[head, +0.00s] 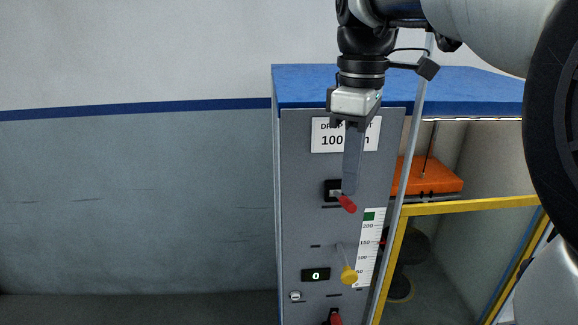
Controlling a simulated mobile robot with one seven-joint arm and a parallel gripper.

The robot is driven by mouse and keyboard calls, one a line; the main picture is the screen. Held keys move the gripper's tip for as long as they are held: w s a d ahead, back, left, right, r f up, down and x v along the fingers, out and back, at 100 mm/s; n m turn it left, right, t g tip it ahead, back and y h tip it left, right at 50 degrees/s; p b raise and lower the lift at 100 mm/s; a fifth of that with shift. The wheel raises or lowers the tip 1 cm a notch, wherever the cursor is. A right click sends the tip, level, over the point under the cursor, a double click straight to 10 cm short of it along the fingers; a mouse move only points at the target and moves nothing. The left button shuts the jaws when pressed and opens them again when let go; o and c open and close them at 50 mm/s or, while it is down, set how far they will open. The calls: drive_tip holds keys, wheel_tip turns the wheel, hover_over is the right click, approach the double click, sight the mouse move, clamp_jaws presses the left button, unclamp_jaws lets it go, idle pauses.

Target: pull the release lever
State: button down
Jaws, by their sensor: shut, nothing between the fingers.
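A lever with a red grip (348,204) sticks out from a dark slot plate (332,186) on the upper part of the grey machine panel (297,230). My gripper (349,190) points down in front of the panel, with its fingers shut and empty. Its fingertips overlap the lever just above the red grip in this view. I cannot tell whether they touch it. A second red handle (335,318) shows at the bottom edge, partly cut off. The labels are too small to tell which is the release lever.
A yellow knob (349,275) hangs beside a white height scale (369,245). A small display (316,275) reads 0. A yellow frame (470,205) borders the bay at right, with an orange block (428,178) inside. The left side is open before a plain wall.

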sight(348, 199)
drive_tip(key=shift+f, duration=0.1)
idle(0.3)
drive_tip(key=shift+f+b, duration=2.2)
drive_tip(key=shift+f, duration=0.8)
drive_tip(key=r+p, duration=0.2)
drive_tip(key=r, duration=0.1)
drive_tip(key=s+r+p, duration=0.1)
drive_tip(key=r+p, duration=0.2)
drive_tip(key=s+r+p, duration=0.1)
drive_tip(key=r+p, duration=0.2)
drive_tip(key=shift+r, duration=0.2)
drive_tip(key=shift+f, duration=0.1)
drive_tip(key=s+f+m+t, duration=0.5)
drive_tip(key=s+f+m, duration=0.4)
drive_tip(key=m, duration=0.3)
drive_tip(key=shift+s+f+t, duration=0.3)
drive_tip(key=shift+s+f, duration=0.05)
drive_tip(key=shift+f, duration=0.25)
